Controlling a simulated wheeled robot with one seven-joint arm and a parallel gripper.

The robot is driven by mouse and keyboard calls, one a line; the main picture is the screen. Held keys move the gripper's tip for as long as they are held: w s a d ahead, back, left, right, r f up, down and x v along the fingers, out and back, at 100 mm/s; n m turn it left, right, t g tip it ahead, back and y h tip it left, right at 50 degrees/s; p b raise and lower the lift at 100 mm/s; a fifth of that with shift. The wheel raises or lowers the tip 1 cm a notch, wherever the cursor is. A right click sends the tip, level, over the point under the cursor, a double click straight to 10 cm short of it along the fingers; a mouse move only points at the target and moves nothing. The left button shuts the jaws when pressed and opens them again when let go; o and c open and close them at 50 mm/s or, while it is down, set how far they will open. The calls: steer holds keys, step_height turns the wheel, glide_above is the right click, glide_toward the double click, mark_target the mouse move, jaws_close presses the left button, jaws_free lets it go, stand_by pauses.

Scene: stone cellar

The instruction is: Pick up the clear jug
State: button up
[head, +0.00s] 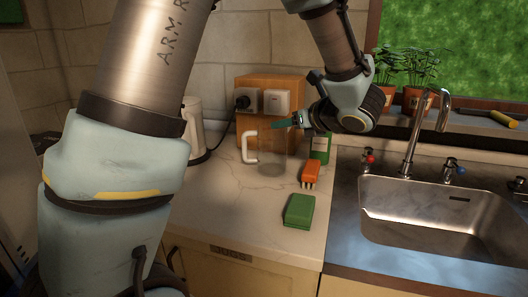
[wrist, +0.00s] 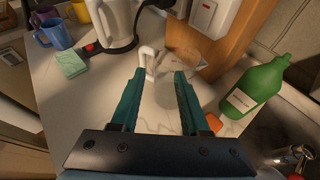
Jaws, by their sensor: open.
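The clear jug (head: 271,164) stands on the pale counter in front of a wooden box, its white handle on the left. It is hard to make out against the counter. In the wrist view the clear jug (wrist: 184,66) is just beyond my fingertips, with the white handle on its left side. My gripper (head: 285,124) has teal fingers and is over the upper part of the jug in the head view. I cannot tell whether a finger touches the jug.
A white kettle (head: 193,124) stands to the left. A green bottle (head: 321,147), an orange brush (head: 311,173) and a green sponge (head: 299,211) are to the right, before the sink (head: 430,205). A blue mug (wrist: 56,34) shows at the upper left.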

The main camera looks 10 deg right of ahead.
mark_target(260, 129)
steer(key=shift+n, duration=0.5)
steer(key=p+x, duration=0.1)
steer(key=x, duration=0.2)
steer(key=p+x, duration=0.1)
steer(key=x, duration=0.2)
steer(key=p+x, duration=0.1)
steer(key=x, duration=0.2)
steer(key=shift+a, duration=0.4)
steer(key=shift+w+a+f+p, duration=0.2)
steer(key=shift+w+f+p, duration=0.15)
steer(key=shift+w, duration=0.15)
jaws_close()
